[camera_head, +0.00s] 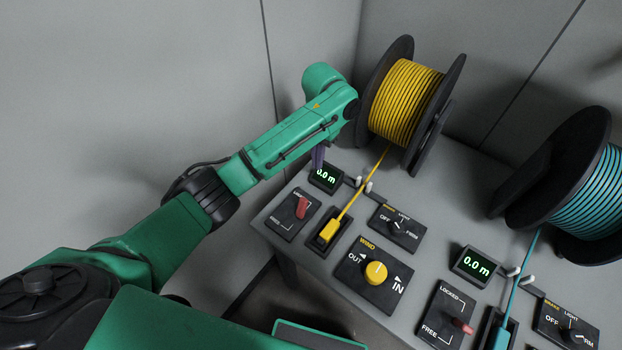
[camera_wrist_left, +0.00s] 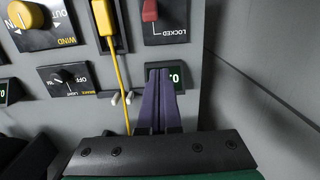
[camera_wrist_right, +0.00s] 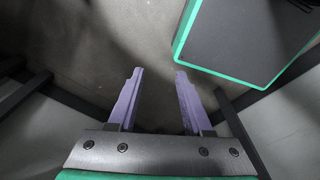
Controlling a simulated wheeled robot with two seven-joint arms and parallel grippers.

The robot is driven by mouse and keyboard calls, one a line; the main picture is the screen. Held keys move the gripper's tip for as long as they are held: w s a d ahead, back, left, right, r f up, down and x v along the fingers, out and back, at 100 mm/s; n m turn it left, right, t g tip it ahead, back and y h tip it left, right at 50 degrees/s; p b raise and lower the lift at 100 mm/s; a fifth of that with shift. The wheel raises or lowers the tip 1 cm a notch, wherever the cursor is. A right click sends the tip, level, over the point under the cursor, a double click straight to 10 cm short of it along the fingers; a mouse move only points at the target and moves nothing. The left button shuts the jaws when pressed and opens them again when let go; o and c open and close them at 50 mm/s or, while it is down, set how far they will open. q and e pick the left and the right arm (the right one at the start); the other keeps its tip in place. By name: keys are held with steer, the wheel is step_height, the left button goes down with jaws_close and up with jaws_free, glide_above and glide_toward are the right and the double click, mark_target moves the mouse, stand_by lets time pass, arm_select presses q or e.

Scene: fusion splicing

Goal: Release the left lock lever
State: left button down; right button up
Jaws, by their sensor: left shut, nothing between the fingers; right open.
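The left lock lever (camera_head: 302,207) is red and sits on a dark plate marked LOCKED and FREE at the left of the bench. It leans toward the LOCKED side. Its red handle (camera_wrist_left: 149,11) is cut by the top edge of the left wrist view. My left gripper (camera_head: 318,157) is shut and empty, with its purple fingers (camera_wrist_left: 160,72) over the small green display, apart from the lever. My right gripper (camera_wrist_right: 159,72) is open and empty, over the floor, out of the head view.
The yellow spool (camera_head: 408,100) stands behind, its fibre running to the yellow clamp (camera_head: 329,230). A wind knob (camera_head: 376,272) and brake knob (camera_head: 396,227) are to the right. A second red lever (camera_head: 462,326) and a blue spool (camera_head: 590,195) stand further right. A grey wall closes the left.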

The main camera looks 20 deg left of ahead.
arm_select(q)
steer(key=s, duration=0.1)
steer(key=p, duration=0.2)
glide_above(314, 197)
step_height(314, 197, down, 10)
steer(key=shift+r, duration=0.2)
steer(key=s+p, duration=0.1)
steer(key=s+a+r+p, duration=0.1)
steer(key=shift+r+p, duration=0.3)
steer(key=shift+p, duration=0.1)
steer(key=shift+s+a, duration=0.2)
steer(key=shift+s, duration=0.4)
arm_select(e)
steer(key=r, duration=0.1)
steer(key=s+r, duration=0.1)
steer(key=r, duration=0.1)
steer(key=s+r, duration=0.1)
steer(key=r, duration=0.1)
arm_select(q)
steer(key=shift+w+d+f, duration=0.1)
steer(key=shift+w, duration=0.05)
arm_select(e)
steer(key=shift+w+d+f, duration=0.1)
steer(key=shift+f, duration=0.05)
